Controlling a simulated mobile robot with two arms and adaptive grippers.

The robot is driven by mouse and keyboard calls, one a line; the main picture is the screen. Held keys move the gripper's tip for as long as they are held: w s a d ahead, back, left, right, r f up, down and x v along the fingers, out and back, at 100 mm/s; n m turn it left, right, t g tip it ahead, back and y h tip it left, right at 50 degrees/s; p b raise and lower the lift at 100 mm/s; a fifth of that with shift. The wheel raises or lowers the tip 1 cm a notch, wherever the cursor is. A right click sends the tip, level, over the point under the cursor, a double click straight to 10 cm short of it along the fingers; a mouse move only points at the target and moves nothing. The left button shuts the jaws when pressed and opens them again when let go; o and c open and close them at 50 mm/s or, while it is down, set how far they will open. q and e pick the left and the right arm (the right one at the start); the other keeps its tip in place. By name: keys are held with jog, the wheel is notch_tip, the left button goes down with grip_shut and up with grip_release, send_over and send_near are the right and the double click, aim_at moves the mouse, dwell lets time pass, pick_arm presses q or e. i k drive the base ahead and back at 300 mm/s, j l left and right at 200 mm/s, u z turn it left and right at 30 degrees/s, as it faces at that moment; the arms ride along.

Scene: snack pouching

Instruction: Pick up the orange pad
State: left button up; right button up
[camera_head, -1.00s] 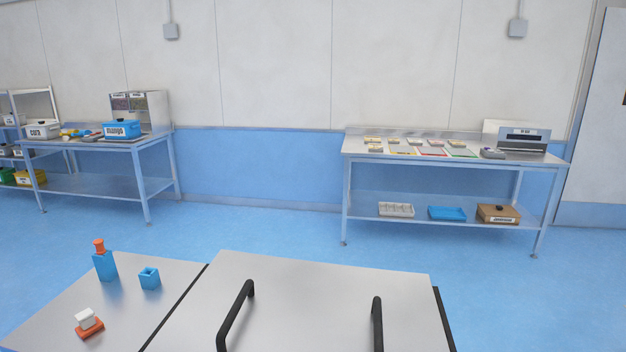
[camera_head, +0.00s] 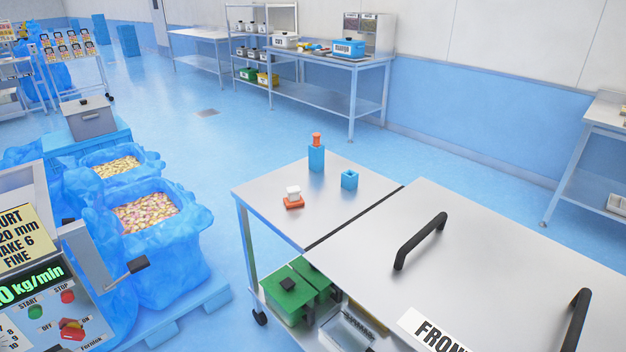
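A small orange pad (camera_head: 293,203) lies near the left edge of a steel-topped cart (camera_head: 265,205). A white block (camera_head: 293,192) sits on it and covers most of its top. Behind it on the same top stand a blue holder with an orange-topped item (camera_head: 316,157) and a small open blue cup (camera_head: 349,179). Neither of my grippers is in view.
Black handles (camera_head: 420,240) rise from the cart's right part. Green boxes (camera_head: 290,295) sit on its lower shelf. Blue-lined bins of snacks (camera_head: 150,235) and a control panel (camera_head: 50,300) stand at left. Blue floor (camera_head: 215,150) is open behind the cart.

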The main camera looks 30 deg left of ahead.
aim_at(295, 198)
jog(key=u, duration=2.45)
jog(key=z, duration=1.3)
jog(key=i+j+u, duration=0.2)
jog(key=i, duration=0.15)
